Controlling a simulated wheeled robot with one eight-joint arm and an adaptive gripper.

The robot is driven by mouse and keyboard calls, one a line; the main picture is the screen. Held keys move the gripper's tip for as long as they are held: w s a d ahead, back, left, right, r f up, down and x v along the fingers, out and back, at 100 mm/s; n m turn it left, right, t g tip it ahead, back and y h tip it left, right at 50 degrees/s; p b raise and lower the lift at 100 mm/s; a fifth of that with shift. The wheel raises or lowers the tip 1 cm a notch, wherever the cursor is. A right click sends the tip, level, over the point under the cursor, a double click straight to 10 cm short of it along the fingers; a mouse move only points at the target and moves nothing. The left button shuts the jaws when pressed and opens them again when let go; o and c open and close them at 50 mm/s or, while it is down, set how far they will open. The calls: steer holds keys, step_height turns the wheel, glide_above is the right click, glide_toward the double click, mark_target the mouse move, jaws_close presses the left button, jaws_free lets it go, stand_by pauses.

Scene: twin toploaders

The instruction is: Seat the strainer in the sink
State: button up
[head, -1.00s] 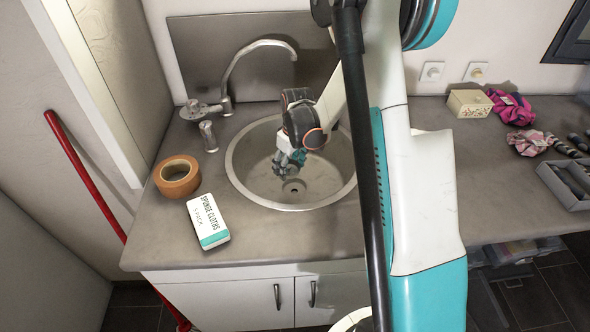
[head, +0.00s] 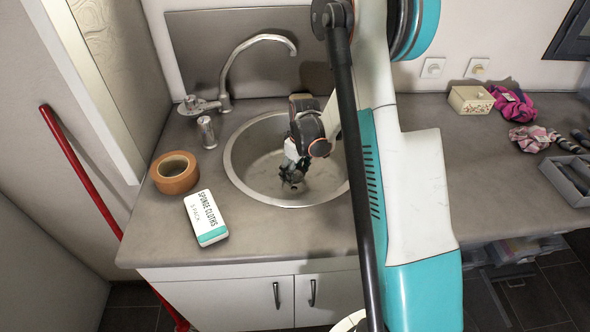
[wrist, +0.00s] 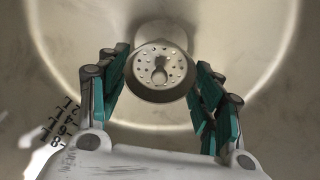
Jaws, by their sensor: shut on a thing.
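The strainer (wrist: 160,66) is a round metal disc with small holes and a central knob. In the wrist view it sits between the two green-padded fingers of my gripper (wrist: 160,88), which are shut on it. In the head view my gripper (head: 292,176) points down inside the round steel sink (head: 252,180), low over the drain area. The drain is hidden there behind the gripper. In the wrist view a pale rounded shape, perhaps the drain, shows partly behind the strainer. I cannot tell whether the strainer touches the sink floor.
A curved faucet (head: 228,75) stands behind the sink. A roll of brown tape (head: 174,173) and a sponge cloths pack (head: 206,218) lie on the counter to the left. A small box (head: 470,99) and pink cloth (head: 512,104) lie far right.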

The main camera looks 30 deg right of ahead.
mark_target(296, 173)
steer(key=shift+f, duration=0.15)
stand_by(0.5)
steer(key=shift+f+b, duration=0.35)
steer(key=shift+b, duration=0.1)
steer(key=shift+f+b, duration=1.45)
steer(key=shift+f, duration=0.25)
steer(key=o, duration=0.9)
steer(key=shift+r, duration=0.1)
steer(key=shift+o, duration=0.2)
step_height(296, 173, up, 12)
steer(key=s, duration=0.1)
steer(key=shift+s+d, duration=0.2)
steer(key=shift+d, duration=0.15)
